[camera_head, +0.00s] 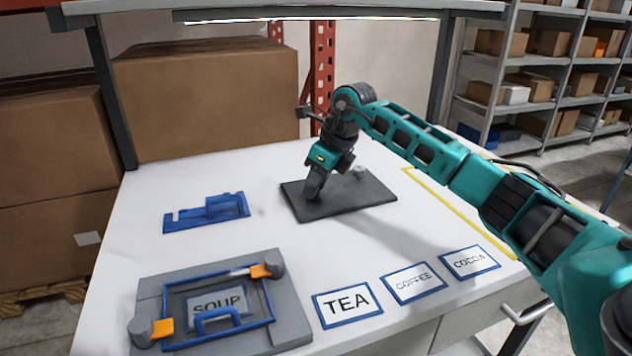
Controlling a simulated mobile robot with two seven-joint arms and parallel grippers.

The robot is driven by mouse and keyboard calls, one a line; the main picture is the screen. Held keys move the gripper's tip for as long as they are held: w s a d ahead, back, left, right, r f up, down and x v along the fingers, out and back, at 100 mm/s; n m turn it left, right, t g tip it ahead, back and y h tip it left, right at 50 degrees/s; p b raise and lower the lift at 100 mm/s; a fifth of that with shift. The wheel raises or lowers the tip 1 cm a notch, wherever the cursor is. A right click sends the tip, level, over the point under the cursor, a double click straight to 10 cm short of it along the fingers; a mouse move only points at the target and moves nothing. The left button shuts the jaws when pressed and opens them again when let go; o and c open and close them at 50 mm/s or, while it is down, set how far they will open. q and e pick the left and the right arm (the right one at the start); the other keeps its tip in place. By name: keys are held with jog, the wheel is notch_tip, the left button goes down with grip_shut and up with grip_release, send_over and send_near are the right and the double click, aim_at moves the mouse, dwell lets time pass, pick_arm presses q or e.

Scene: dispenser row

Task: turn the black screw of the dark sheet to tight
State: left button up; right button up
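The dark sheet (345,199) lies flat on the white table, behind the word cards. My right gripper (312,188) points down at the left part of the sheet, with its tip at or just above the surface. Whether its fingers are open or shut does not show. I cannot make out the black screw; the gripper may hide it. A small grey knob (360,172) shows near the sheet's back edge. My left gripper is not in view.
A grey fixture (292,318) with a SOUP card (218,305), blue frame and orange clamps stands front left. A blue bracket (230,208) lies behind it. Cards TEA (347,303), COFFEE (414,283) and COCOA (470,262) lie along the front. Yellow tape (460,213) runs at right.

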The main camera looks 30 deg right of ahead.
grip_shut()
jog(key=shift+r+m+p, duration=0.1)
jog(key=shift+m+p, duration=0.3)
jog(key=shift+p, duration=0.05)
jog(key=o, duration=0.6)
grip_release()
jog(key=shift+c, duration=0.2)
jog(key=v, duration=1.2)
jog(key=shift+p, duration=0.35)
